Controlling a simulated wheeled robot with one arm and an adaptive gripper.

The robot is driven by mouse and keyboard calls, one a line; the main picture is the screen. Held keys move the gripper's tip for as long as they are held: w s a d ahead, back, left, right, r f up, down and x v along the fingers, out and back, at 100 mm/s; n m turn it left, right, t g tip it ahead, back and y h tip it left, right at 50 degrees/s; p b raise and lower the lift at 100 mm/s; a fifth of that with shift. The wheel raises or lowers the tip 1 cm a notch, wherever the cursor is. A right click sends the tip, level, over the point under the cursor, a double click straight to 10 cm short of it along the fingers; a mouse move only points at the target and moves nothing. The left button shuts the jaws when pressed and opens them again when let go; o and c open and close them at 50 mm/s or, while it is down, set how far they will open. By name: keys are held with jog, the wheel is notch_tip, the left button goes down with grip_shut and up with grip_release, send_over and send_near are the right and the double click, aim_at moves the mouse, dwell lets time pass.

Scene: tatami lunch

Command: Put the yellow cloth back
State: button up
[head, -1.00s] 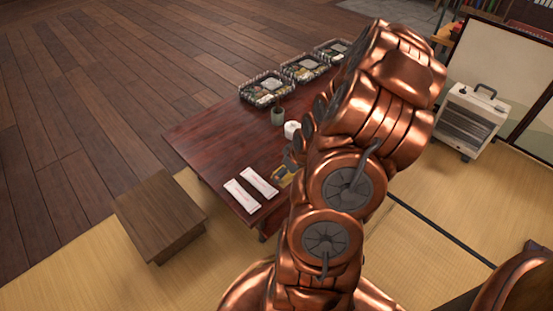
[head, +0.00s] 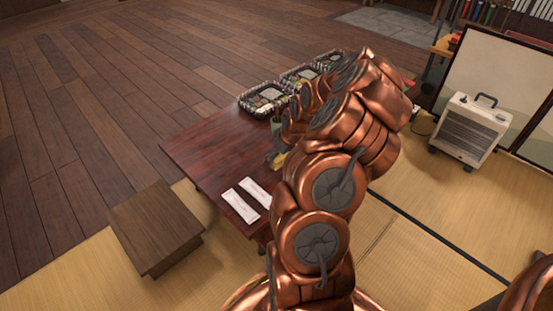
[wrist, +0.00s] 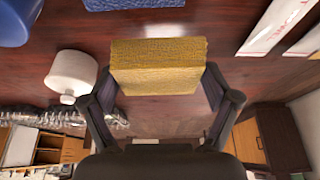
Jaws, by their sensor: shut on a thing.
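The yellow cloth (wrist: 158,65), a folded block with a woven texture, sits between the two fingers of my gripper (wrist: 158,82) in the wrist view. The fingers are shut on its two sides. I cannot tell whether the cloth touches the table.
Two white packets (head: 240,206) lie at the front. Lunch trays (head: 264,100) stand at the back. A wooden stool (head: 155,225) is at left.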

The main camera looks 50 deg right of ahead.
jog(key=shift+w+d+f+b, duration=0.1)
jog(key=shift+w+d+b, duration=0.1)
jog(key=shift+w+d, duration=0.35)
jog(key=shift+w+d+f+b, duration=0.15)
jog(key=shift+w+d, duration=0.1)
jog(key=shift+w, duration=0.5)
jog(key=shift+f+b, duration=0.85)
jog(key=shift+f, duration=0.9)
jog(key=shift+f, duration=0.1)
jog(key=o, duration=0.8)
jog(key=shift+c, duration=0.2)
